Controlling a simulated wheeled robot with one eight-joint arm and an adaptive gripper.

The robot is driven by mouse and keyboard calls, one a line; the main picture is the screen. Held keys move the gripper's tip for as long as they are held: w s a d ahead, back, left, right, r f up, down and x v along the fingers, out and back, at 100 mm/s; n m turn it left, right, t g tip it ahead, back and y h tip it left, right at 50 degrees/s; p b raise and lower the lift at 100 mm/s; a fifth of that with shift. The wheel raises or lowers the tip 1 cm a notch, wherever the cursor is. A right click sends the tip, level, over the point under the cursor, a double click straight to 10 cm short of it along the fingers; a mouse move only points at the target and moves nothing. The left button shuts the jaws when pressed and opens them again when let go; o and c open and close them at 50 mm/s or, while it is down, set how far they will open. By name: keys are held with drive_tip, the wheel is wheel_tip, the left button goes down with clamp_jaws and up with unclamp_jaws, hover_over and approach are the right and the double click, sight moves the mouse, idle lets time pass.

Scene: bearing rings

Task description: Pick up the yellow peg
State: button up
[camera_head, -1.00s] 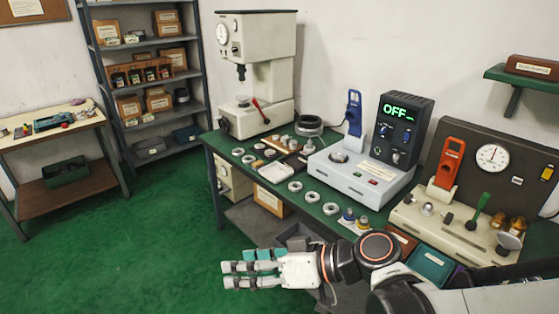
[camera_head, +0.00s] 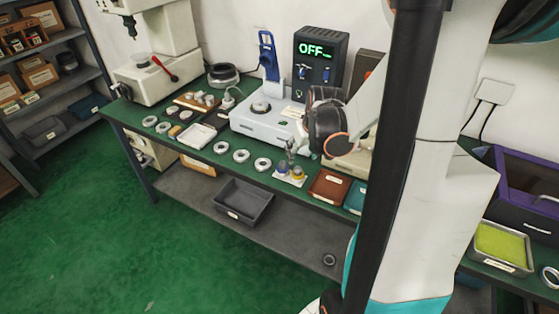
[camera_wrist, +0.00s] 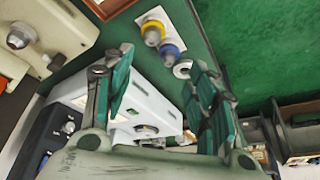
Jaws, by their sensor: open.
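The yellow peg (camera_head: 298,172) stands on a small white plate (camera_head: 287,181) at the front edge of the green bench, just right of the blue peg (camera_head: 282,168). In the wrist view the yellow peg (camera_wrist: 153,33) and blue peg (camera_wrist: 170,50) lie beyond my fingertips, near the top middle. My gripper (camera_wrist: 158,66) is open, with its two fingers spread apart and nothing between them. The yellow peg is beyond the fingertips, not between them. In the head view my arm comes down from the right and its end is close above the pegs.
Left of the pegs are several metal rings (camera_head: 241,156) and a white tray (camera_head: 196,136). A grey device with an OFF display (camera_head: 320,60) stands behind. A brown tray (camera_head: 328,187) is close on the right. A grey bin (camera_head: 243,200) sits on the lower shelf.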

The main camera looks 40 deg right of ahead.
drive_tip(key=b, duration=0.3)
approach(299, 169)
drive_tip(key=x, duration=0.5)
drive_tip(key=shift+w+a+r, duration=0.15)
drive_tip(key=shift+w+a, duration=0.1)
drive_tip(key=shift+w, duration=0.15)
drive_tip(key=b+x, duration=0.2)
drive_tip(key=x, duration=0.1)
drive_tip(key=b+x, duration=0.1)
drive_tip(key=x, duration=0.1)
drive_tip(key=shift+s+d+f, duration=0.2)
drive_tip(key=shift+s, duration=0.15)
drive_tip(key=c, duration=1.3)
drive_tip(key=shift+o, duration=0.2)
drive_tip(key=shift+r, duration=0.15)
